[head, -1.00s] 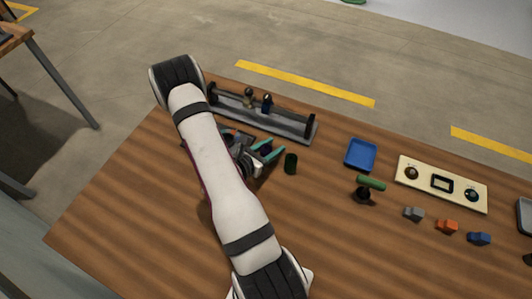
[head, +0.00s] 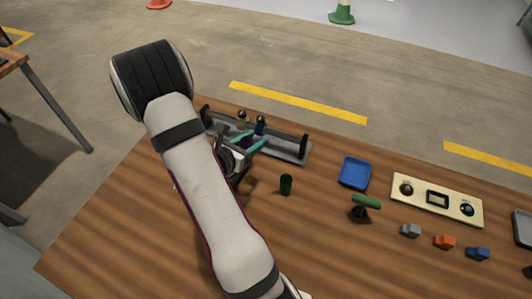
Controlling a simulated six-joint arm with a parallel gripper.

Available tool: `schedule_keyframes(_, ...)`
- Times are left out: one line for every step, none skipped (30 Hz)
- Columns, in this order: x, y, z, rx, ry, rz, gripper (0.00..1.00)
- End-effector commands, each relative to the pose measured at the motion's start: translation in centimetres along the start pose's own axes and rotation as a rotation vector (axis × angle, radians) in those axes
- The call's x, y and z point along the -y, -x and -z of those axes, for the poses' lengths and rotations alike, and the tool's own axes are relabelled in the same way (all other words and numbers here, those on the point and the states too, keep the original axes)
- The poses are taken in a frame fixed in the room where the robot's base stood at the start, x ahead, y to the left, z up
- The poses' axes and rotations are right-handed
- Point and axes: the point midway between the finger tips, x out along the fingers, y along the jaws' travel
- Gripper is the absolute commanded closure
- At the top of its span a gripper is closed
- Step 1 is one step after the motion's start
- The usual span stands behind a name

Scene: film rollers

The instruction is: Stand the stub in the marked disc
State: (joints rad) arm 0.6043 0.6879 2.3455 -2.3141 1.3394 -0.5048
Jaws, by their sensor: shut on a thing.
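My gripper (head: 247,140), with teal fingers, is at the front of the grey rack (head: 288,151), partly hidden by my own arm. It is shut on a small dark purple piece (head: 246,143), of which little shows between the fingers; it may be the stub, but I cannot tell. A dark green cylinder (head: 286,184) stands upright on the table, to the right of and nearer than the gripper. I cannot make out a marked disc for certain.
Two knobbed pegs, one brass (head: 241,118) and one dark blue (head: 260,125), stand at the rack. To the right are a blue tray (head: 354,173), a green-topped black stand (head: 365,207), a cream panel (head: 437,199) and small grey, orange and blue blocks. The front middle is clear.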

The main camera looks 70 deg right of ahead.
Motion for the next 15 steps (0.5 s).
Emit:
schedule_keyframes(-1.7,0.4,-0.2,0.003,0.008,-0.031,1.0)
schedule_keyframes(-2.7,0.6,-0.2,0.003,0.017,-0.051,1.0)
schedule_keyframes(-4.2,1.0,-0.2,0.003,0.028,-0.078,1.0)
schedule_keyframes(-5.2,1.3,-0.3,0.004,0.035,-0.097,1.0)
schedule_keyframes(-6.1,1.6,-0.3,0.004,0.044,-0.115,1.0)
schedule_keyframes(-7.2,2.0,-0.3,0.004,0.052,-0.135,1.0)
schedule_keyframes(-7.8,2.3,-0.4,0.005,0.058,-0.148,1.0)
schedule_keyframes(-8.4,2.5,-0.4,0.006,0.062,-0.158,1.0)
schedule_keyframes(-8.8,2.6,-0.4,0.006,0.066,-0.167,1.0)
schedule_keyframes(-9.1,2.7,-0.3,0.005,0.069,-0.171,1.0)
schedule_keyframes(-9.2,2.7,-0.2,0.005,0.071,-0.173,1.0)
schedule_keyframes(-9.2,2.6,0.0,0.005,0.072,-0.174,1.0)
schedule_keyframes(-9.2,2.5,0.2,0.005,0.072,-0.174,1.0)
schedule_keyframes(-9.2,2.4,0.5,0.005,0.073,-0.174,1.0)
schedule_keyframes(-9.2,2.2,0.9,0.005,0.074,-0.174,1.0)
